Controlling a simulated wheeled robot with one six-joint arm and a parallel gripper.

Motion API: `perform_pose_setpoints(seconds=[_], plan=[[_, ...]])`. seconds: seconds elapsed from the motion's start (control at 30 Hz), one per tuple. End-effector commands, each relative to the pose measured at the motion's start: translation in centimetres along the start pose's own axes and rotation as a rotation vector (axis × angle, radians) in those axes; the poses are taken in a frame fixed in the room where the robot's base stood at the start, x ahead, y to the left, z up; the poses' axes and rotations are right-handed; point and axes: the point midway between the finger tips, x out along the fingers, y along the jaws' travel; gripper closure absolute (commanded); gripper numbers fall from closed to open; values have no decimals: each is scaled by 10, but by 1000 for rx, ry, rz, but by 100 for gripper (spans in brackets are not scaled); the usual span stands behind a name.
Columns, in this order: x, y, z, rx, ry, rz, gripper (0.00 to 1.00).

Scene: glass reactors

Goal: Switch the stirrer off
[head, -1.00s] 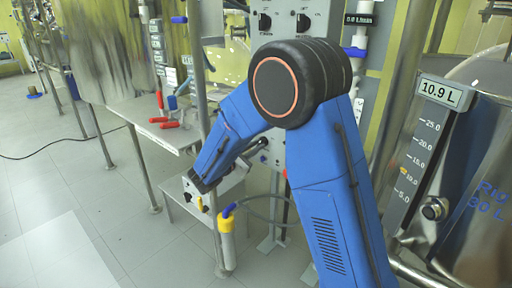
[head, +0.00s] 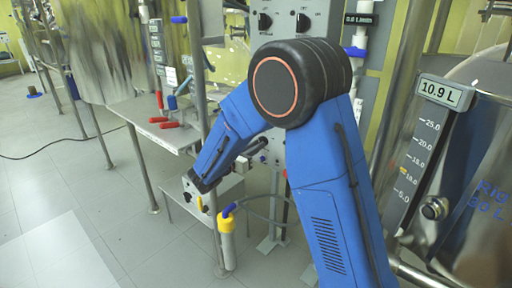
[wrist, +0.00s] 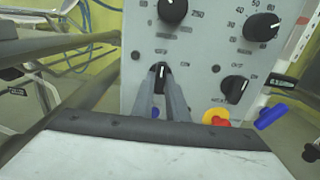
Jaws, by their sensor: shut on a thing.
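In the wrist view a grey control panel (wrist: 205,55) fills the upper middle. My gripper (wrist: 162,84) is shut on a small black rotary switch (wrist: 160,71) at the panel's lower left. The switch's pale pointer line stands about upright, and the fingers hide its lower part. The small print around it is too blurred to read. In the head view my blue arm reaches down to the left, and I cannot make out the fingertips there.
A second black switch (wrist: 235,88) sits to the right of the held one, with two larger dials (wrist: 172,10) (wrist: 262,27) above. A red and yellow button (wrist: 215,117) and a blue handle (wrist: 270,115) are close on the right. A steel vessel (head: 480,190) stands right.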

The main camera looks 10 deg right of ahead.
Motion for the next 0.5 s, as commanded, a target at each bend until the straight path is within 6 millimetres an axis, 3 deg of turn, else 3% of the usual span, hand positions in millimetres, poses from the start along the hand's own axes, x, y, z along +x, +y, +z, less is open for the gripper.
perform_pose_setpoints(seconds=[0.23, 0.27, 0.3, 0.5], plan=[[-1, 0, -1, -3, 2, 0, 100], [-1, 0, -1, -3, 1, 0, 80], [-1, 0, -1, -2, 1, 0, 70], [0, 0, -1, -1, 1, 0, 68]])
